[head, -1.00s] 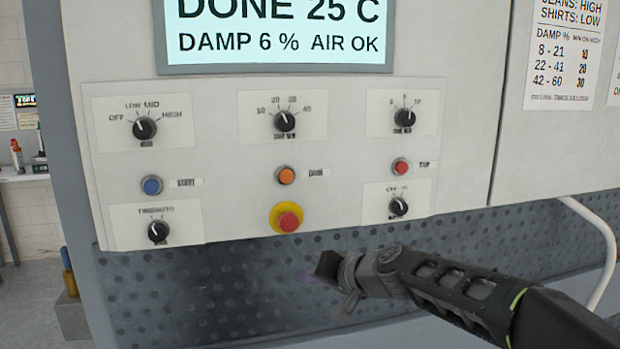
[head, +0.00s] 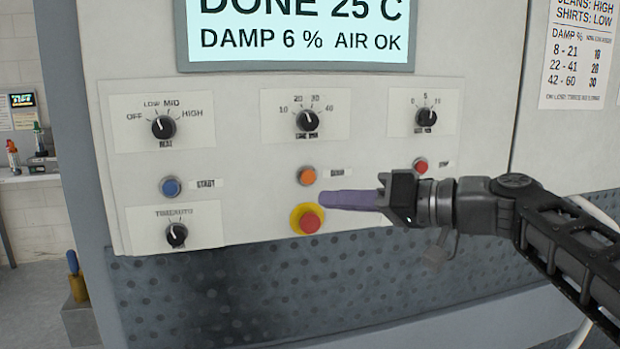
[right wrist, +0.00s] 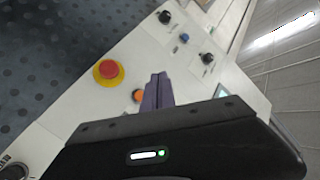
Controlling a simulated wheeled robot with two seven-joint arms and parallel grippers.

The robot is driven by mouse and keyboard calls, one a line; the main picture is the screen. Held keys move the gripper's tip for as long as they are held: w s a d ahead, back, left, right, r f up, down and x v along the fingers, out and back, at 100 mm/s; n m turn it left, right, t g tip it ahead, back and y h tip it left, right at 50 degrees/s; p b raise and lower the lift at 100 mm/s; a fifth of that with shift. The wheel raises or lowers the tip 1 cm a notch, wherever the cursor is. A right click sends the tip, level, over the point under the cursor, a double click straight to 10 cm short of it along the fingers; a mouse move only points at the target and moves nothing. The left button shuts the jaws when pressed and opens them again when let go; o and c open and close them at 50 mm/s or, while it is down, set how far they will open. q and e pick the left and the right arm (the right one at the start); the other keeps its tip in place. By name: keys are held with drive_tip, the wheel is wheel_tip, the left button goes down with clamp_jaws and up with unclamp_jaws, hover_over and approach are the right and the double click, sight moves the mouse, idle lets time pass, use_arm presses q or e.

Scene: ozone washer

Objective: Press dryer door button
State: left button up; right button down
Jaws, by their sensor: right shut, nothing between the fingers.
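The orange door button (head: 307,176) sits in the middle of the dryer panel, with a "DOOR" label to its right. My right gripper (head: 322,199) is shut and empty, its purple fingers pointing left. In the head view the fingertips appear just below and right of the orange button and above the red emergency button. My left gripper is not in view.
The red emergency button on a yellow ring (head: 308,220) lies close below the fingers. A blue start button (head: 171,187) is to the left and a red stop button (head: 420,165) to the right. Several knobs and a display (head: 300,35) surround them.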

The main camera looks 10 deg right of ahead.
sight(308, 176)
drive_tip(key=shift+w, duration=0.1)
drive_tip(key=shift+w+a+p, duration=0.15)
drive_tip(key=shift+w+p, duration=1.25)
drive_tip(key=shift+w, duration=0.75)
drive_tip(key=shift+w+a+p, duration=0.1)
drive_tip(key=shift+w+p, duration=1.25)
drive_tip(key=shift+w, duration=0.8)
drive_tip(key=shift+w, duration=0.1)
drive_tip(key=shift+w, duration=0.35)
